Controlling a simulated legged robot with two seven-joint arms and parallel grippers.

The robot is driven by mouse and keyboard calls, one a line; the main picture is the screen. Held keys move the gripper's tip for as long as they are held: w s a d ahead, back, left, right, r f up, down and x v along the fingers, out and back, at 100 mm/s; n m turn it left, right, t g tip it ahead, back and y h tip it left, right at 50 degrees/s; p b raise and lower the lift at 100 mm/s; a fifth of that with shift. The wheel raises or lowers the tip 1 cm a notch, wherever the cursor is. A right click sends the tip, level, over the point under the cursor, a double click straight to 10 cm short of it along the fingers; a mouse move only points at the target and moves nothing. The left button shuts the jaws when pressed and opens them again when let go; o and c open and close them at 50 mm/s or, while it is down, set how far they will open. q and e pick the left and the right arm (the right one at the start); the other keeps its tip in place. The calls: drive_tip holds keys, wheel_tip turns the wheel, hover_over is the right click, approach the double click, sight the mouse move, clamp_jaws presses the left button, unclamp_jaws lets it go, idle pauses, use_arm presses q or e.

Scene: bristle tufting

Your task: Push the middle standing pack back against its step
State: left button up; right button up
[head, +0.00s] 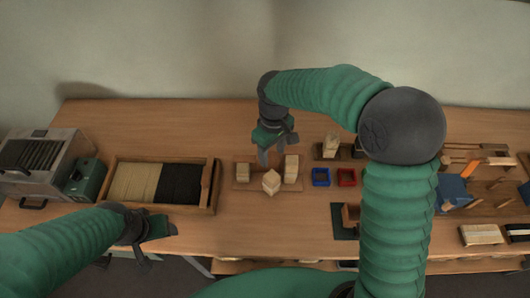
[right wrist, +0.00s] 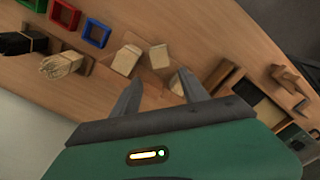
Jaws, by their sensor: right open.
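Three pale packs stand on a thin wooden board (head: 261,187). The middle pack (head: 271,182) sits nearer the front than the left pack (head: 242,173) and right pack (head: 291,168), and looks turned. In the right wrist view the middle pack (right wrist: 160,56) lies beyond the fingertips, the right pack (right wrist: 127,60) left of it, and the left pack (right wrist: 178,84) partly behind one finger. The steps are hard to make out. My right gripper (head: 264,157) is open and empty, pointing down behind the middle pack, apart from it. My left gripper (head: 155,238) hangs at the front left; its jaws are unclear.
A tray (head: 215,190) with tan and black bristle sections lies left, beside a grey and green machine (head: 40,165). Blue (head: 320,177) and red (head: 346,177) bins stand right of the board. My right arm hides part of the right side. Table in front of the board is clear.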

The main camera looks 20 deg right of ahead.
sight(272, 180)
wheel_tip(272, 180, down, 17)
drive_tip(key=shift+r, duration=0.1)
idle(0.5)
drive_tip(key=shift+d, duration=0.1)
clamp_jaws()
